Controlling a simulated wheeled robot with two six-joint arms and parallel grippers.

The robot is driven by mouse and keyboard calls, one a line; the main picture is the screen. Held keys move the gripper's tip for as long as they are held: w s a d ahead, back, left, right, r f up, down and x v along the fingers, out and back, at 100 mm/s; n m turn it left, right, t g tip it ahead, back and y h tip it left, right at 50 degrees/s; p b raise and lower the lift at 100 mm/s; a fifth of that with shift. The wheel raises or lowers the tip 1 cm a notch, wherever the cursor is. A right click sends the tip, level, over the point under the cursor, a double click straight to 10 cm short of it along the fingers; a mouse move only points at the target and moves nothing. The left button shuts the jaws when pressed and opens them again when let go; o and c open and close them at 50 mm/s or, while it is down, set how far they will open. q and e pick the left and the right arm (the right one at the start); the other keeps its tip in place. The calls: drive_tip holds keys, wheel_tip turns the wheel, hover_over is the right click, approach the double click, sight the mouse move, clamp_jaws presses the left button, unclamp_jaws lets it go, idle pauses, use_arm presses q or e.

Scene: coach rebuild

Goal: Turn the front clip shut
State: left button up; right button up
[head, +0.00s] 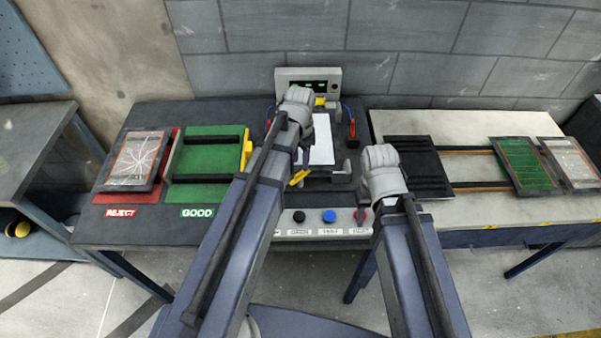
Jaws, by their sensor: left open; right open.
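The test fixture (341,180) sits at the middle of the dark bench, with a white panel (322,140) on it. A yellow clip (300,177) at its front edge lies at a slant, partly hidden by my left arm. Another yellow clip (320,102) shows at the back of the fixture. My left gripper (297,95) is over the fixture's back left, apart from the front clip. My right gripper (378,155) is just right of the fixture. Both are open; their fingers are largely hidden behind the wrists, and I see nothing held.
A tester with a green display (308,80) stands behind the fixture. Black, blue and red buttons (329,216) line the front. A green GOOD tray (205,194) and a red REJECT tray (120,197) are left. A conveyor (470,168) carrying boards (525,165) is right.

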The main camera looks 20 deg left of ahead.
sight(300, 172)
use_arm(q)
wheel_tip(300, 172, down, 5)
drive_tip(key=b, duration=0.4)
use_arm(e)
wheel_tip(300, 172, down, 5)
drive_tip(key=shift+r, duration=0.1)
use_arm(q)
clamp_jaws()
